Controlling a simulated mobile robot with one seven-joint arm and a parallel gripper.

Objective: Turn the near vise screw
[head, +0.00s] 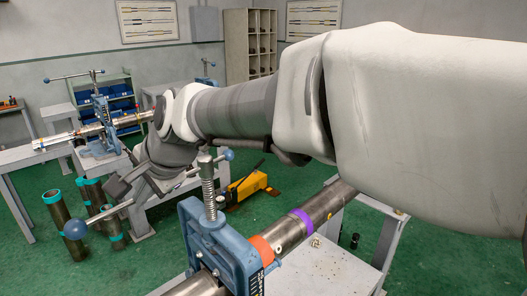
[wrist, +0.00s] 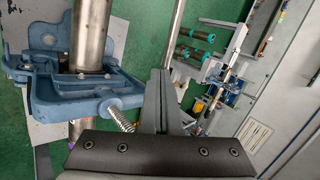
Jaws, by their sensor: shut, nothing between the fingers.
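The near vise (head: 222,240) is blue and clamps a steel pipe (head: 292,233) with orange and purple bands. Its threaded screw (head: 208,185) stands upright above the frame. A handle bar crosses the screw's top, with one blue ball knob (head: 75,229) at lower left and another (head: 228,155) at right. My gripper (head: 117,188) is at the bar's left part in the head view; I cannot tell whether it touches. In the wrist view, the fingers (wrist: 165,76) are together and empty, right of the vise (wrist: 75,95) and its screw (wrist: 122,119).
A far blue vise (head: 100,130) holds another pipe on a bench at the back left. Several pipes with teal ends (head: 55,207) stand on the green floor. A yellow tool (head: 247,187) lies behind the near vise. My arm covers much of the head view.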

